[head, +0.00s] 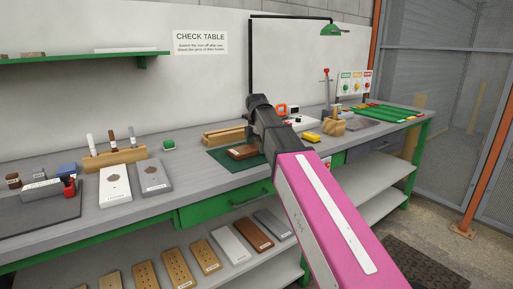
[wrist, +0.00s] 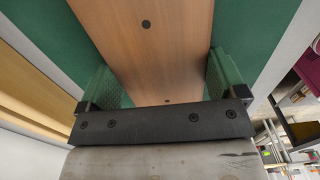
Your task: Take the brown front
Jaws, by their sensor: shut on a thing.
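The brown front (head: 241,152) is a flat wood-brown board lying on a green mat (head: 218,158) on the workbench. In the wrist view the brown front (wrist: 155,50) runs between my gripper's green finger pads, with two dark holes along its middle. My gripper (wrist: 162,82) is shut on the brown front, with one pad at each long edge. In the head view my wrist and arm hide the fingers and the board's right end. The board appears to be at the mat's level; I cannot tell whether it is lifted.
A wooden rack (head: 223,136) stands behind the mat. A white board (head: 115,184) and a grey board (head: 154,178) lie to the left. Several boards, including another brown one (head: 251,233), are on the lower shelf. A yellow object (head: 311,137) sits to the right.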

